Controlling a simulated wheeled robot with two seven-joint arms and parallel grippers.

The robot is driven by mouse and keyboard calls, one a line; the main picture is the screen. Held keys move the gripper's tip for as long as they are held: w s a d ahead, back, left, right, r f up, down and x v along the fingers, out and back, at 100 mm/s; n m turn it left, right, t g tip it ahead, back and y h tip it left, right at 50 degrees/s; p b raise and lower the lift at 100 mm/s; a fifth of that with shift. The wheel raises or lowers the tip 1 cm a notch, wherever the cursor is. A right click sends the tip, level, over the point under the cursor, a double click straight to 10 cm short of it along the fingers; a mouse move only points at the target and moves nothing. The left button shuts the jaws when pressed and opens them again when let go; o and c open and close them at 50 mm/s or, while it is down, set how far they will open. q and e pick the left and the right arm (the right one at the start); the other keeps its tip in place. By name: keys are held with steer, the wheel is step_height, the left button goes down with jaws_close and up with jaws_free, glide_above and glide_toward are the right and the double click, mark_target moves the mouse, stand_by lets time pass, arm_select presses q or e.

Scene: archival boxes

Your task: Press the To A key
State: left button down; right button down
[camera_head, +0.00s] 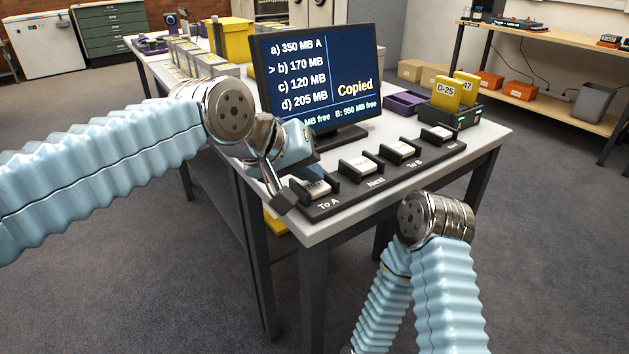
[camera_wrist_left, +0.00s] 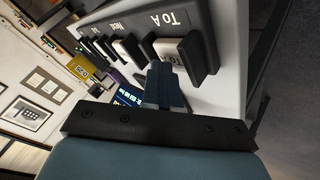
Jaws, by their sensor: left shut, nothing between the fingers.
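A black key panel (camera_head: 345,203) lies on the front edge of the white table, with several white keys in black housings. The To A key (camera_head: 312,188) is the leftmost; it also shows in the left wrist view (camera_wrist_left: 172,50). My left gripper (camera_head: 283,203) is shut and empty, its tip at the left side of the To A key. In the left wrist view the fingertips (camera_wrist_left: 165,72) overlap the key's lower edge; whether they touch it I cannot tell. The monitor (camera_head: 318,80) reads "Copied", with the mark at "b) 170 MB". My right gripper is out of view.
Behind the keys stand yellow boxes D-25 (camera_head: 445,93) and 47 in a black dock (camera_head: 455,116), and a purple tray (camera_head: 404,102). My right arm hangs low in front of the table (camera_head: 480,150). A wooden shelf (camera_head: 540,40) stands at the right.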

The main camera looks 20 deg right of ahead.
mark_target(309, 186)
arm_select(q)
steer(key=shift+r+p, duration=0.7)
steer(key=shift+r, duration=0.1)
step_height(309, 186, up, 5)
steer(key=p, duration=0.4)
steer(key=shift+r+p, duration=0.1)
steer(key=shift+p, duration=0.25)
